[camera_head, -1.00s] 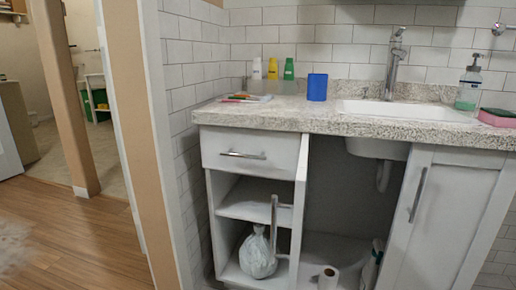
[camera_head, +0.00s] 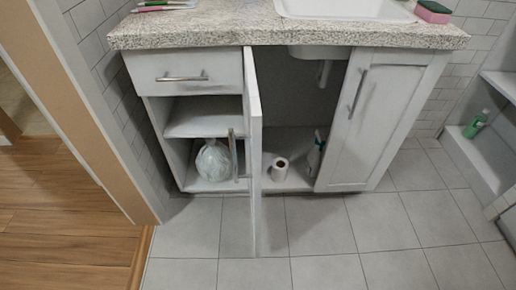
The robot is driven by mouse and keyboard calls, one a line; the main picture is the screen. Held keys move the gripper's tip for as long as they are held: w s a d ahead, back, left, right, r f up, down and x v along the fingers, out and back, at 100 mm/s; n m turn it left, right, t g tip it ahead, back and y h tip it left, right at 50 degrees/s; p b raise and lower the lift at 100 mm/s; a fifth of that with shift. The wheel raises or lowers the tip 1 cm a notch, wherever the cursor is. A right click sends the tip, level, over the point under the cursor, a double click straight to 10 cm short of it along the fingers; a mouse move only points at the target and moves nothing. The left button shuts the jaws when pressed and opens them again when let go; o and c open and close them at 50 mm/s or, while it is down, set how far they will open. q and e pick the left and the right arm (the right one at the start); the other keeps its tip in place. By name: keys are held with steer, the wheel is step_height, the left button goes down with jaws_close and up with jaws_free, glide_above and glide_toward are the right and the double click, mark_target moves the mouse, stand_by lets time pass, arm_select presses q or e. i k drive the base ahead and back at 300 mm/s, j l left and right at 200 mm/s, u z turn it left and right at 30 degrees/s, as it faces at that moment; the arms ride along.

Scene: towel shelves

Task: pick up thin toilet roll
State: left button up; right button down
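A white toilet roll (camera_head: 280,169) stands upright on the floor panel of the open cabinet under the sink. It is just right of the open cabinet door (camera_head: 254,150), which sticks out towards me and is seen nearly edge-on. The roll's top with its dark core hole is visible. Neither of my grippers is in view.
A spray bottle (camera_head: 316,152) stands right of the roll. A white bag (camera_head: 213,160) sits on the lower left shelf. The right cabinet door (camera_head: 372,125) is shut. The grey tiled floor (camera_head: 330,240) in front is clear. A side shelf (camera_head: 470,150) holds a green bottle (camera_head: 476,124).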

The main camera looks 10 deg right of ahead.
mark_target(280, 166)
steer(key=i+j+z, duration=0.2)
steer(key=j+z, duration=0.15)
steer(key=i+j+z, duration=0.3)
steer(key=j, duration=0.15)
steer(key=k+l, duration=0.3)
steer(key=i+l+u, duration=0.2)
steer(key=l, duration=0.35)
steer(key=l+u, duration=0.2)
steer(key=l, duration=0.4)
steer(key=i+l+u, duration=0.15)
steer(key=l, duration=0.45)
steer(key=k, duration=0.05)
